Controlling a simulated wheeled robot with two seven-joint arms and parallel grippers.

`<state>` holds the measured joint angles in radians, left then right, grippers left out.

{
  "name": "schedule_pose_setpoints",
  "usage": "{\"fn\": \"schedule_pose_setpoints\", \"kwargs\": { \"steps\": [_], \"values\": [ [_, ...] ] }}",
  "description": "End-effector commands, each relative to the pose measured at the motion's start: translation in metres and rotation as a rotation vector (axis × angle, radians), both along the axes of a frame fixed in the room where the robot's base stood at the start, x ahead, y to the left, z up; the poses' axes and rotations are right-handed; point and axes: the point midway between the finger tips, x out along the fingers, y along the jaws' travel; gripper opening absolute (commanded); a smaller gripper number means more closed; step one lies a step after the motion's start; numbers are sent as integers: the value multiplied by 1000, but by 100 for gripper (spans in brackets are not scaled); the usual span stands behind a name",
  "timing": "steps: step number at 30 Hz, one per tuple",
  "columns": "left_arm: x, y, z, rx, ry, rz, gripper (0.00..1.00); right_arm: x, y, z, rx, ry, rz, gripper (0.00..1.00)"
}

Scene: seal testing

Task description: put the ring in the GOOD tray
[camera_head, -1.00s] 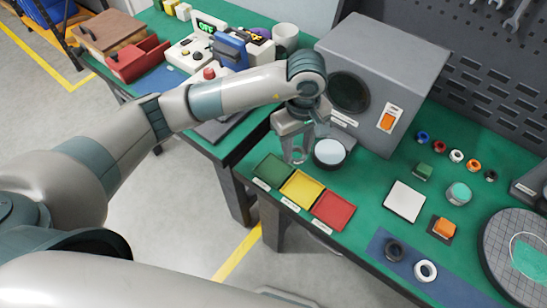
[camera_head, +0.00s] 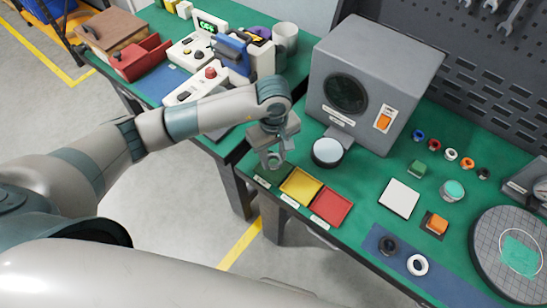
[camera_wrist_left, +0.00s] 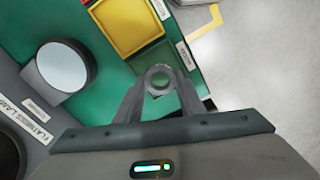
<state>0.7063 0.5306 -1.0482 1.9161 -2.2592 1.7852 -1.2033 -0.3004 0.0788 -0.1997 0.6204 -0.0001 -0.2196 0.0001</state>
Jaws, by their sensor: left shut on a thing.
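My left gripper (camera_head: 273,160) is shut on a grey ring, held between the fingertips; the ring (camera_wrist_left: 160,78) shows clearly in the left wrist view, its hole facing the camera. The gripper hangs over the green tray (camera_head: 262,179), which it mostly hides in the head view. In the wrist view the green tray (camera_wrist_left: 151,62) lies behind the ring. The ring looks above the tray; I cannot tell the exact height. The tray labels are too small to read. My right gripper is not in view.
A yellow tray (camera_head: 300,186) and a red tray (camera_head: 331,207) sit right of the green one. A round pale-topped stand (camera_head: 327,152) is close by, before the grey lamp box (camera_head: 372,85). A white pad (camera_head: 399,198) and small parts lie further right.

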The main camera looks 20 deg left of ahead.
Motion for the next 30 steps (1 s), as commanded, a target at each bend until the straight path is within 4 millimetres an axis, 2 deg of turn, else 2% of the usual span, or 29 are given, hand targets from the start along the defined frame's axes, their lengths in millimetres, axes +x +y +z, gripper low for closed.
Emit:
{"fn": "schedule_pose_setpoints", "kwargs": {
  "steps": [1, 6, 19, 20, 22, 30],
  "values": [
    [-1, 0, -4, 0, 5, 2, 9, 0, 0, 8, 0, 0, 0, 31],
    [0, 0, -20, 0, 1, 1, 9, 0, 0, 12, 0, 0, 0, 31],
    [0, 0, -25, 0, 0, 0, 9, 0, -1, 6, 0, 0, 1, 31],
    [0, 0, -25, 0, 0, 0, 38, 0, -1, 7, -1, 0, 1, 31],
    [0, 0, -24, 0, 0, 0, 54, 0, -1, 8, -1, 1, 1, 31],
    [0, 0, -23, 0, 0, 2, 54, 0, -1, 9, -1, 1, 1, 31]
  ]
}}
